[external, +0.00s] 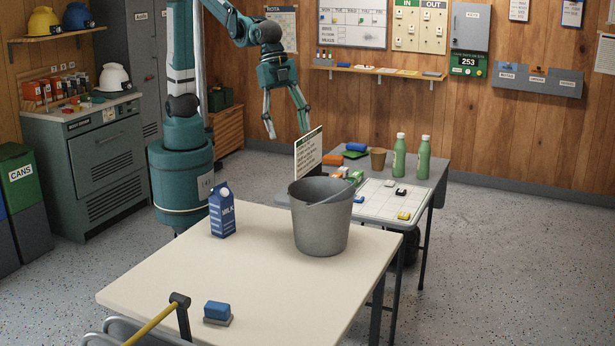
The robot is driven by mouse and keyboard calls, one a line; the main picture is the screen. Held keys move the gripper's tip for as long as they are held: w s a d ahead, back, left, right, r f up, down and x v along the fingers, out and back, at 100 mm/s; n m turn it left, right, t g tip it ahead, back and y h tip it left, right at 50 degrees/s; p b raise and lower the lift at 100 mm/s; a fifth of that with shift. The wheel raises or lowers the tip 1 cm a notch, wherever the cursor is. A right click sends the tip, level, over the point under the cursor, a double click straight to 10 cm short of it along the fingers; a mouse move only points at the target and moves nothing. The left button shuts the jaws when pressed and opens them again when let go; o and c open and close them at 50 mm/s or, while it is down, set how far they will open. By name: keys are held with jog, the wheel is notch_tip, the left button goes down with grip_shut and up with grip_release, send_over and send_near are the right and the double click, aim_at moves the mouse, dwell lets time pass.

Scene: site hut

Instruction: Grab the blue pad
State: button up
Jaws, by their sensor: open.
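A small blue block (216,309), which may be the blue pad, lies on a grey base on the near cream table, close to its front edge. Another small blue thing (357,147) rests beside a green piece at the back of the far grey table; I cannot tell which of the two is the pad. My gripper (288,130) is open and empty, pointing down with its fingers spread. It hangs in the air near the left end of the far table, well behind the near table, apart from both blue things.
A grey bucket (320,222) and blue milk carton (222,212) stand on the cream table (160,285). A yellow-handled hammer (155,322) is at its front edge.

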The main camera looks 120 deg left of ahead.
jog(key=w+d+f+m, duration=0.1)
jog(key=w+d+f, duration=0.15)
jog(key=d, duration=0.35)
jog(key=w+d+f+m, duration=0.1)
jog(key=d+f, duration=0.2)
jog(key=d, duration=0.3)
jog(key=m+g, duration=0.3)
jog(key=m, duration=0.3)
send_over(217, 305)
jog(key=a, duration=0.2)
jog(key=shift+y, duration=0.3)
jog(key=f, duration=2.3)
jog(key=shift+d+f, duration=0.1)
jog(key=shift+d, duration=0.15)
jog(key=shift+s+d+f, duration=0.15)
jog(key=shift+d+f, duration=0.1)
jog(key=shift+d+f, duration=0.15)
jog(key=shift+f, duration=1.15)
jog(key=shift+d+f+b, duration=0.15)
jog(key=shift+d+f, duration=0.05)
jog(key=shift+f, duration=1.1)
jog(key=shift+d+f+b, duration=0.15)
jog(key=shift+f, duration=1.1)
